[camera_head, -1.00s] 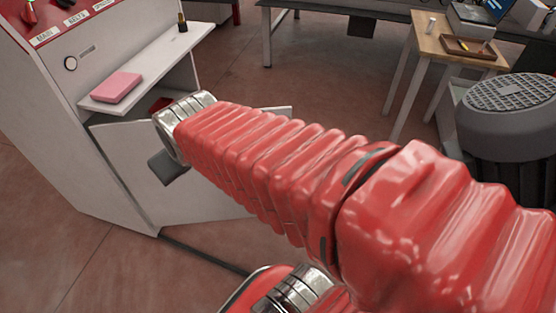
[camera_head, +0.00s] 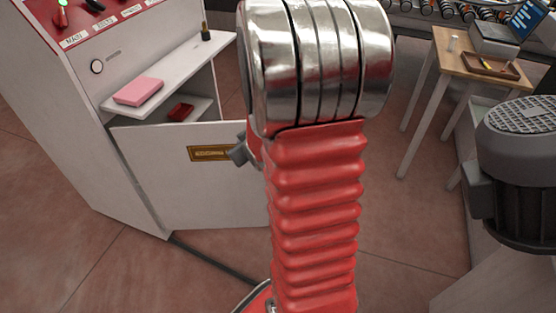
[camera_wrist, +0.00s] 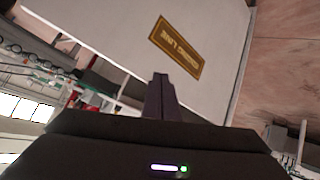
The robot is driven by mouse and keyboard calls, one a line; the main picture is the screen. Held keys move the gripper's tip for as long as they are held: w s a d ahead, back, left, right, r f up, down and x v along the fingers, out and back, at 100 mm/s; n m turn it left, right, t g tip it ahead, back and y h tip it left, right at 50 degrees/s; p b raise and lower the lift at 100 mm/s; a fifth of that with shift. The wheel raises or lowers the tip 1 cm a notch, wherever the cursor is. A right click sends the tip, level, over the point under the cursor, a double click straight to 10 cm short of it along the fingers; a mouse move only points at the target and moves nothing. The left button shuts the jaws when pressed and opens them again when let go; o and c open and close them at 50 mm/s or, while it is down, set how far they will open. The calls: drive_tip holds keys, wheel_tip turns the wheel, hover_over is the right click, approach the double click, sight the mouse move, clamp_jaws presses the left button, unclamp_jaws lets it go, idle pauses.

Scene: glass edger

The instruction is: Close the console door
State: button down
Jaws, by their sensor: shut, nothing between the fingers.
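The console door (camera_head: 190,205) is a white panel with a brass plate (camera_head: 209,153). It stands open, swung out from the white console (camera_head: 120,160), and the shelf space behind it shows. My gripper (camera_head: 238,153) is near the door's right end, just right of the plate, partly hidden by my arm. In the wrist view my gripper's dark fingers (camera_wrist: 160,92) are closed together, with the door (camera_wrist: 220,75) and its plate (camera_wrist: 176,46) beyond them. I cannot tell whether the fingers touch the door. My arm hides the door's right edge in the head view.
A pink block (camera_head: 138,91) and a small dark bottle (camera_head: 206,32) stand on the console's ledge (camera_head: 165,75). A red object (camera_head: 181,112) lies inside. A wooden table (camera_head: 450,58) and a grey motor (camera_head: 520,150) stand at right. Floor before the door is clear.

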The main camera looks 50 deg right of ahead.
drive_tip(key=s+d+f+m+t, duration=0.1)
drive_tip(key=s+d+f+t, duration=0.15)
drive_tip(key=d+f, duration=0.35)
drive_tip(key=s+d+f+t, duration=0.1)
drive_tip(key=s+d+f, duration=0.2)
drive_tip(key=f, duration=0.5)
drive_tip(key=s+f+m+t+h, duration=0.2)
drive_tip(key=s+f+m+h, duration=0.3)
drive_tip(key=s, duration=0.8)
drive_tip(key=shift+s+d+f, duration=0.2)
drive_tip(key=shift+d+f, duration=0.15)
drive_tip(key=shift+f, duration=0.55)
drive_tip(key=shift+w, duration=0.1)
drive_tip(key=x, duration=1.4)
